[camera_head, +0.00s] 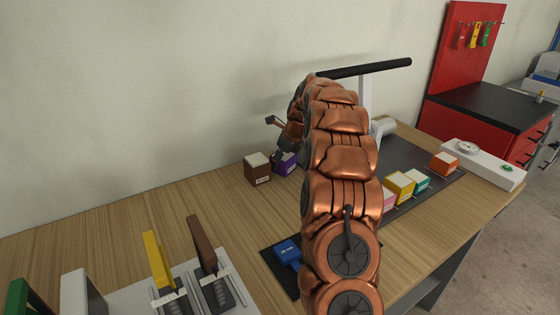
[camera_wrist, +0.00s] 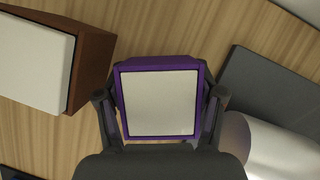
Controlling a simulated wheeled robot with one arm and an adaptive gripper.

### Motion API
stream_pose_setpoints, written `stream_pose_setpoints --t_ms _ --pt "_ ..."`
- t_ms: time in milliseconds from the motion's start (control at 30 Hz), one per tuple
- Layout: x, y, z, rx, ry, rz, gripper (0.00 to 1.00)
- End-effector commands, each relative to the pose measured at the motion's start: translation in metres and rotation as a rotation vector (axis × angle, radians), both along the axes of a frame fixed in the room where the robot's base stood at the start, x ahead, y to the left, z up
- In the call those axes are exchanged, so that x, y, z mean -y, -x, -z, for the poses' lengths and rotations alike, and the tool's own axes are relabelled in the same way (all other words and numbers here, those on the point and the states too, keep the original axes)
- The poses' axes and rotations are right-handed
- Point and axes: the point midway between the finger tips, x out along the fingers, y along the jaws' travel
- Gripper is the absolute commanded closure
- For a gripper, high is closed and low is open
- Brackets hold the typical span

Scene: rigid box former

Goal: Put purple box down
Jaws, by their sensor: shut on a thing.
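The purple box (camera_head: 286,164) has a white top and shows beside my copper-coloured arm in the head view. In the wrist view the purple box (camera_wrist: 160,100) sits between the two fingers of my gripper (camera_wrist: 161,101), which is shut on it. In the head view my gripper (camera_head: 280,153) is partly hidden by my arm. The box is at or just above the wooden table (camera_head: 150,208); I cannot tell whether it touches. A brown box (camera_head: 257,170) with a white top stands just left of it, apart from it.
A dark mat (camera_head: 440,182) at right holds yellow (camera_head: 399,186), teal (camera_head: 416,180) and orange (camera_head: 444,163) boxes. A white cylinder (camera_wrist: 265,150) is close on the right in the wrist view. A blue item (camera_head: 288,251) lies in front. The table's left back is clear.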

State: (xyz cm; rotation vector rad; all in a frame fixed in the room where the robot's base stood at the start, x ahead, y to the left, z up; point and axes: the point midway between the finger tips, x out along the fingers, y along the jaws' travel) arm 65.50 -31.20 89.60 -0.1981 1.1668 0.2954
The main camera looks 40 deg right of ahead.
Motion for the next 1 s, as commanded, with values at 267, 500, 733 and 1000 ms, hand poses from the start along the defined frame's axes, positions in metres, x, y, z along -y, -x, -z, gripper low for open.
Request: stream_pose_setpoints --t_ms 267,500,733,1000 --pt "0.000 0.000 0.002 0.000 -0.001 0.000 0.21" --pt "0.000 0.000 0.002 0.000 0.000 0.000 0.21" --pt "0.002 0.002 -0.009 0.004 0.002 0.001 0.21" --pt "0.008 0.020 -0.054 0.002 0.001 0.001 0.21"
